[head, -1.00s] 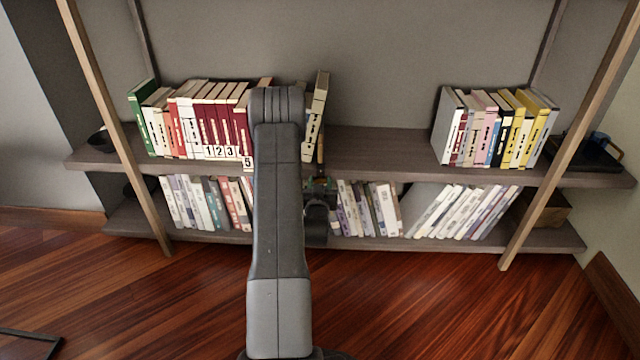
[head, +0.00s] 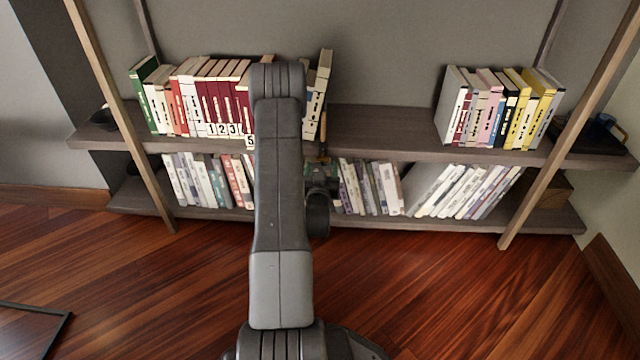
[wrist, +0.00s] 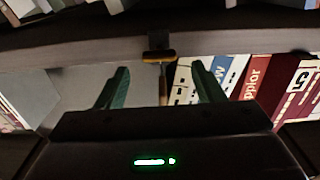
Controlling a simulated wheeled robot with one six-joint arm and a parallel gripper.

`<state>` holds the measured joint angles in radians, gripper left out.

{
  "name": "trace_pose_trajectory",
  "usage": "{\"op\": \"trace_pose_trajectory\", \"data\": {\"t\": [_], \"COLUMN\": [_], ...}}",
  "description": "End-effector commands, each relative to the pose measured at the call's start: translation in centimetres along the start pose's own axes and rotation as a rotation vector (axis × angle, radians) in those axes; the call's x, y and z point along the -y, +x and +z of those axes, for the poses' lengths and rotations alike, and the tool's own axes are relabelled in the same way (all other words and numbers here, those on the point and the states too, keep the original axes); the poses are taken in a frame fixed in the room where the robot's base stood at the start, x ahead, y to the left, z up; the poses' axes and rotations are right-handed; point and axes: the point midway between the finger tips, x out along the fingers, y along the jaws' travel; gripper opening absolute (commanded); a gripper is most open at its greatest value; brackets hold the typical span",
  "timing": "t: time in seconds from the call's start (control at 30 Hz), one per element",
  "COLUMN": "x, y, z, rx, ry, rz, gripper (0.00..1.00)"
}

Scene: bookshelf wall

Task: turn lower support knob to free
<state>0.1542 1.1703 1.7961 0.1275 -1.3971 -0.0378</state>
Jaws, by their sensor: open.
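The knob (wrist: 158,55) shows in the wrist view as a small dark and orange-yellow crosspiece at the shelf edge, with a thin brownish stem running toward me. My gripper (wrist: 162,88) is open and empty. Its two green fingers stand on either side of the stem, apart from it, with the knob near the middle of the gap and a little beyond the tips. In the head view my arm hides most of the gripper. I cannot tell the knob's setting.
Red and white numbered books (head: 215,100) stand on the upper shelf (head: 380,130), left of my arm. Pale books (head: 370,185) fill the lower shelf behind the wrist. Coloured books (head: 500,105) stand at the right.

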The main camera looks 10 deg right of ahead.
Motion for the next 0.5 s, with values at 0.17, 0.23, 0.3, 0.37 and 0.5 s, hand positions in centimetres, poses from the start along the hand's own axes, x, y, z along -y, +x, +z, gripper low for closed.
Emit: {"op": "trace_pose_trajectory", "data": {"t": [0.17,0.23,0.3,0.37,0.5], "x": [0.0,0.0,0.0,0.0,0.0], "y": [-4.4,-5.8,-7.1,-8.0,-9.3], "z": [-0.1,-0.1,-0.1,0.0,0.0], "rx": [0.006,0.006,0.005,0.004,0.003], "ry": [0.000,-0.001,-0.001,-0.001,0.000], "rz": [-0.001,-0.001,-0.001,-0.001,-0.001], "gripper": [0.62,0.62,0.62,0.62,0.62]}}
